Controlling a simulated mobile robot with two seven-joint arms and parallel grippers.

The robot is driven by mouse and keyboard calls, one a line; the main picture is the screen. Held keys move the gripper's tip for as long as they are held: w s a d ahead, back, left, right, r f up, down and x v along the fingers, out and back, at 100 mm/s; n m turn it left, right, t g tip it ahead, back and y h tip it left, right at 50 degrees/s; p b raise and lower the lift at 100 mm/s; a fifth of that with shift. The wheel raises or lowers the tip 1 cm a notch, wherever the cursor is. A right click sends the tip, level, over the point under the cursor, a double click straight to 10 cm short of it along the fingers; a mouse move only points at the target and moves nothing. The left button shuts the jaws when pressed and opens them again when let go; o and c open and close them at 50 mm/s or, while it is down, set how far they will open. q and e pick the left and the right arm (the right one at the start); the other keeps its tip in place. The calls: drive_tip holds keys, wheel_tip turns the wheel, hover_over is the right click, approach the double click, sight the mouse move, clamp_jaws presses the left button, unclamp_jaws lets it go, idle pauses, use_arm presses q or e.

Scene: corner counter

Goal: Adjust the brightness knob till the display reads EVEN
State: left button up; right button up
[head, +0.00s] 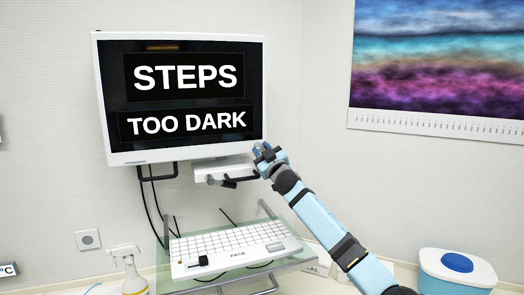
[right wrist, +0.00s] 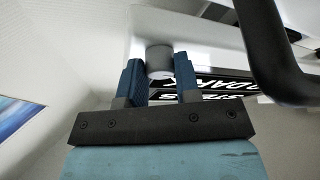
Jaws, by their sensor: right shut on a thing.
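The display (head: 185,108) is a white-framed monitor on the wall at the left of the head view. Its black screen reads "STEPS" above "TOO DARK". My right gripper (head: 266,155) is at the monitor's lower right corner. In the right wrist view, its two blue fingers stand on either side of a grey round knob (right wrist: 160,59), shut on it. The gripper hides the knob in the head view. My left gripper is in neither view.
A dark bar handle (right wrist: 272,50) curves close by at the right of the wrist view. Below the monitor are a bracket (head: 228,168) and a keyboard (head: 235,247) on a glass shelf.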

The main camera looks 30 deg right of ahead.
drive_tip(key=shift+f, duration=0.1)
drive_tip(key=o, duration=0.9)
use_arm(q)
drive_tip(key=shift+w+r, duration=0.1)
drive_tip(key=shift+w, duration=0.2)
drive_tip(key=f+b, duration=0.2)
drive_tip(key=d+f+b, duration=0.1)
drive_tip(key=b, duration=0.1)
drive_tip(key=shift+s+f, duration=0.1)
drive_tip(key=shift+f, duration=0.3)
use_arm(e)
drive_tip(key=v, duration=1.3)
drive_tip(key=shift+s+f, duration=0.1)
drive_tip(key=shift+s, duration=0.3)
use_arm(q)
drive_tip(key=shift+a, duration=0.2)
use_arm(e)
drive_tip(key=shift+f, duration=0.1)
